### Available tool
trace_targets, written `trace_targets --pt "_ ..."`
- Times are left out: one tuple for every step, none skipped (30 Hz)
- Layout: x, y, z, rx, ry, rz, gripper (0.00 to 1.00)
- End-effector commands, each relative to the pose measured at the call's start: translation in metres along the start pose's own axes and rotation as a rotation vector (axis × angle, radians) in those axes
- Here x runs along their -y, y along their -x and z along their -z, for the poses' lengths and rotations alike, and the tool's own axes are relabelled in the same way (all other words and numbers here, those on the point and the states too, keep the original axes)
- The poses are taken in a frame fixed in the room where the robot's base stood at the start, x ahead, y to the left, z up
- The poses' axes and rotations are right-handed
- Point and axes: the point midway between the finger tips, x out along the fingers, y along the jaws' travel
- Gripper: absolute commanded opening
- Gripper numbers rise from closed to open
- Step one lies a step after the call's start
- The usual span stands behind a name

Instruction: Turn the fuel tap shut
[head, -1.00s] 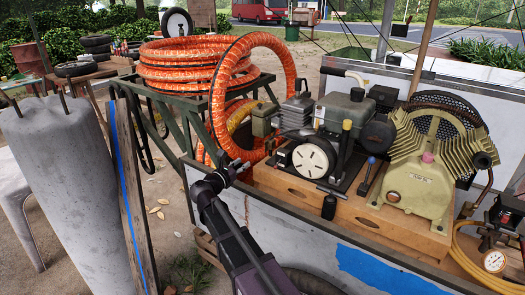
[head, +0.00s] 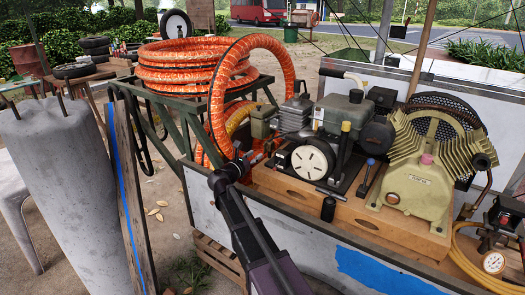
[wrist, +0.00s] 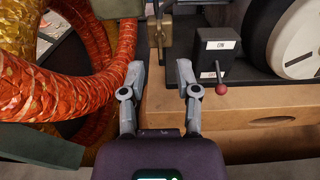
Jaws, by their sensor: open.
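A brass fitting (wrist: 160,35), which looks like the fuel tap, stands upright at the top middle of the wrist view, beside an olive-green box (wrist: 115,8). I cannot tell its handle position. Right of it is a black labelled box (wrist: 216,46) with a short lever ending in a red knob (wrist: 221,89). My gripper (wrist: 160,72) is open and empty, its fingers pointing at the brass fitting and apart from it. The red knob is just outside the right finger. In the head view my gripper (head: 245,163) is at the engine's left end; the brass fitting is not clear there.
Orange ribbed hose (head: 190,65) is coiled on the cart's left, and a loop (wrist: 112,50) hangs close to my left finger. The engine's white recoil disc (head: 313,160) and wooden base (head: 300,190) are on the right.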

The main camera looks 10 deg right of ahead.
Motion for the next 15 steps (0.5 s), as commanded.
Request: trace_targets --pt "-0.001 -0.01 0.0 0.0 0.0 0.003 0.41" --pt "-0.001 -0.014 0.0 0.0 0.0 0.002 0.41" --pt "-0.001 -0.02 0.0 0.0 0.0 0.001 0.41" --pt "-0.001 -0.024 0.0 0.0 0.0 0.001 0.41" --pt "-0.001 -0.028 0.0 0.0 0.0 0.001 0.41" --pt "-0.001 -0.033 0.0 0.0 0.0 0.002 0.41" --pt "-0.001 -0.036 0.0 0.0 0.0 0.002 0.41" --pt "-0.001 -0.039 0.0 0.0 -0.001 0.001 0.41" --pt "-0.001 -0.043 0.0 0.0 -0.001 0.0 0.41" --pt "-0.001 -0.045 0.0 0.0 -0.001 0.0 0.41" --pt "-0.001 -0.047 0.0 0.0 -0.001 0.0 0.41" --pt "-0.001 -0.05 0.0 0.0 -0.001 0.0 0.41" --pt "-0.001 -0.051 0.0 0.0 -0.001 0.0 0.41" --pt "-0.001 -0.052 0.0 0.0 -0.001 0.0 0.41" --pt "-0.001 -0.054 0.0 0.0 -0.001 0.0 0.41"
